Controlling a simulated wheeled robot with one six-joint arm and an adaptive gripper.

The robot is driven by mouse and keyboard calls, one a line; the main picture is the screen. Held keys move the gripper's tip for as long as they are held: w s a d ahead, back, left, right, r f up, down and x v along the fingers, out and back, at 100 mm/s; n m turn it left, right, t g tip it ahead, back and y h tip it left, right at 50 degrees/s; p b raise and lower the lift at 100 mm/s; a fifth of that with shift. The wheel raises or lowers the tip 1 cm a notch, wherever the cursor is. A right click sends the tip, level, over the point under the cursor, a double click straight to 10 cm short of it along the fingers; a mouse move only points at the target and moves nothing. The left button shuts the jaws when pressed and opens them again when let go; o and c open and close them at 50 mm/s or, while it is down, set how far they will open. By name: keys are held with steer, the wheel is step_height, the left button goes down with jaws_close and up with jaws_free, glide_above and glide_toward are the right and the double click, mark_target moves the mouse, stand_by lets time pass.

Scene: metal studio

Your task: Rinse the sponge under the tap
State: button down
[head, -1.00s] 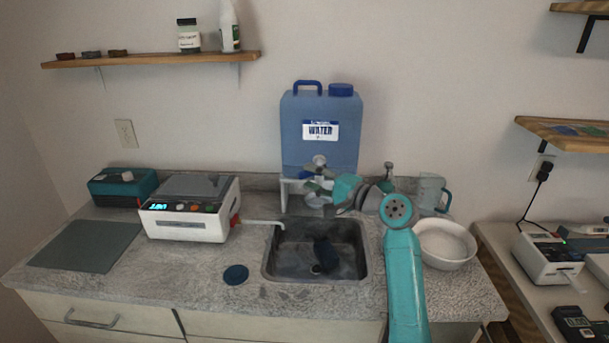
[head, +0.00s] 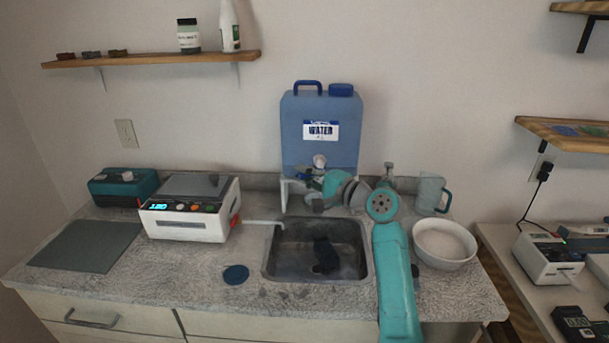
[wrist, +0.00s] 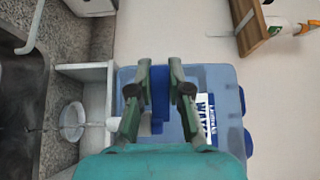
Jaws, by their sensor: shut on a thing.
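My gripper (wrist: 160,70) is shut on a blue block, which I take to be the sponge (wrist: 160,92); it sits between the two green fingers in the wrist view. In the head view my gripper (head: 308,175) is in front of the lower part of the blue water container (head: 320,110), behind the sink. The tap has a white round knob (head: 319,161) on the container's front, just by my fingers. Its white body (wrist: 116,124) shows beside the left finger in the wrist view.
The grey sink (head: 290,262) lies in front of the container, with a dark patch inside. A white machine (head: 188,222) stands left, a white bowl (head: 444,262) and clear jug (head: 430,193) right. A blue disc (head: 235,274) lies on open counter.

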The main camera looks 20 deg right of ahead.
steer(key=shift+h, duration=0.3)
steer(key=shift+w+m+t+h, duration=0.4)
steer(key=shift+m+t+h, duration=0.15)
steer(key=shift+m+h, duration=0.7)
steer(key=shift+w+m+t+h, duration=0.4)
steer(key=shift+m+t+h, duration=0.3)
steer(key=shift+h, duration=0.85)
steer(key=shift+w+m+t+h, duration=0.45)
steer(key=shift+m+h, duration=0.7)
steer(key=shift+h, duration=0.25)
steer(key=shift+d+h, duration=0.1)
steer(key=shift+h, duration=0.2)
steer(key=c, duration=1.1)
jaws_free()
